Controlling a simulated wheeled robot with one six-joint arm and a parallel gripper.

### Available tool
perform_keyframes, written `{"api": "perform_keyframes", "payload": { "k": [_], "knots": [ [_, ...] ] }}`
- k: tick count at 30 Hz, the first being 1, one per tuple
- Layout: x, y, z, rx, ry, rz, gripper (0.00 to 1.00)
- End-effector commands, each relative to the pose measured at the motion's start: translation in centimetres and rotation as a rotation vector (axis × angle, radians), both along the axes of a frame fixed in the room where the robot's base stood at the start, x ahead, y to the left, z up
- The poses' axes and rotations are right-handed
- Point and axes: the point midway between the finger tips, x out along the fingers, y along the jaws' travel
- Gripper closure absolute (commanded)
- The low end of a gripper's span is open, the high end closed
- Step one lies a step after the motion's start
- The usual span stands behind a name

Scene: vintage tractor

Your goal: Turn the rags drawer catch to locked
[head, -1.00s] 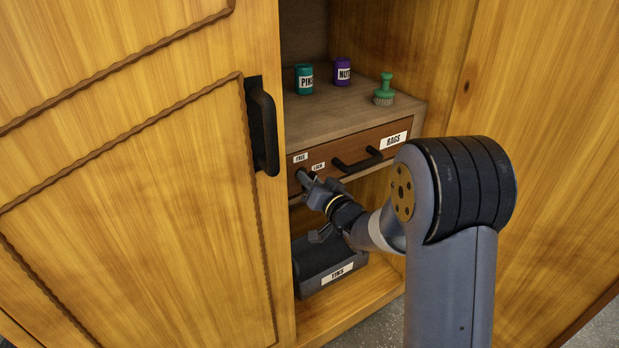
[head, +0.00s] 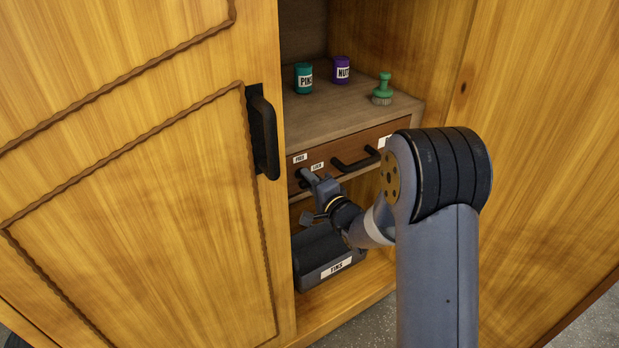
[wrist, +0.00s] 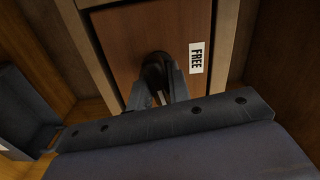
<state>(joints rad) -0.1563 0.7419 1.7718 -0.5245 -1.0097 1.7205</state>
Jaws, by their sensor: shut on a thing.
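The rags drawer (head: 340,147) is a brown drawer front under a shelf inside the cabinet. Its white label is mostly hidden behind my arm. A FREE label (head: 300,159) and a LOCK label (head: 317,166) sit at its left end, near the dark catch (wrist: 154,66). My gripper (head: 308,178) is at the catch, its fingers shut on it. In the wrist view my gripper (wrist: 160,96) reaches the catch, with the FREE label to its right. The fingers hide part of the catch, and I cannot tell its exact angle.
A dark drawer handle (head: 355,163) is right of the catch. A TINS box (head: 322,255) stands below my gripper. A teal PINS can (head: 304,78), a purple can (head: 341,70) and a green brush (head: 382,88) stand above. The cabinet door handle (head: 264,135) is close on the left.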

Motion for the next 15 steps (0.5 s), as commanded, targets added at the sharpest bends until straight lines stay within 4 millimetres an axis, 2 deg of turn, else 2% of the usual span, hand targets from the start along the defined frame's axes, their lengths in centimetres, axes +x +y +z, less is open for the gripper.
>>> {"api": "perform_keyframes", "payload": {
  "k": [15],
  "knots": [
    [0.04, -0.02, -0.04, 0.134, 0.091, -0.001, 1.00]
  ]
}}
